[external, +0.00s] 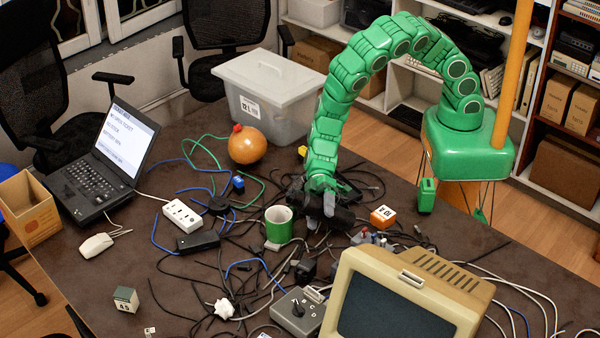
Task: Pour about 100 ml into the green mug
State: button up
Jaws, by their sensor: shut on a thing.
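The green mug (279,226) stands upright on the dark table, left of my gripper and among loose cables. My gripper (328,207) is low over the table at the end of the green arm, just right of the mug and apart from it. It is shut on a dark object (343,217), which looks roughly cylindrical and lies tilted. Its exact shape is partly hidden by the fingers and blends with the black cables behind. The inside of the mug shows only at its upper part, and I cannot tell whether it holds liquid.
Tangled cables cover the table's middle. A beige monitor (405,300) and a grey switch box (297,312) stand in front. An orange round flask (246,146) and a lidded grey bin (270,100) are behind. A white power strip (182,214) and a laptop (100,165) are left.

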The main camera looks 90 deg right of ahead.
aim_at(321, 198)
jog(key=shift+s+r+m+g, duration=0.2)
jog(key=shift+r+m+g, duration=0.25)
jog(key=shift+m, duration=0.35)
jog(key=shift+s+r+m, duration=0.2)
jog(key=shift+r+m, duration=0.3)
jog(key=shift+r, duration=0.05)
jog(key=shift+w+r+m+g, duration=0.3)
jog(key=shift+r+m+g, duration=0.05)
jog(key=shift+r+m, duration=0.1)
jog(key=shift+w+r+m+h, duration=0.2)
jog(key=shift+r+m+h, duration=0.1)
jog(key=shift+r, duration=0.1)
jog(key=shift+s+m, duration=0.2)
jog(key=shift+m, duration=0.05)
jog(key=shift+s, duration=0.2)
jog(key=shift+s, duration=0.1)
jog(key=shift+g+p, duration=0.3)
jog(key=shift+p, duration=0.05)
dwell(1.0)
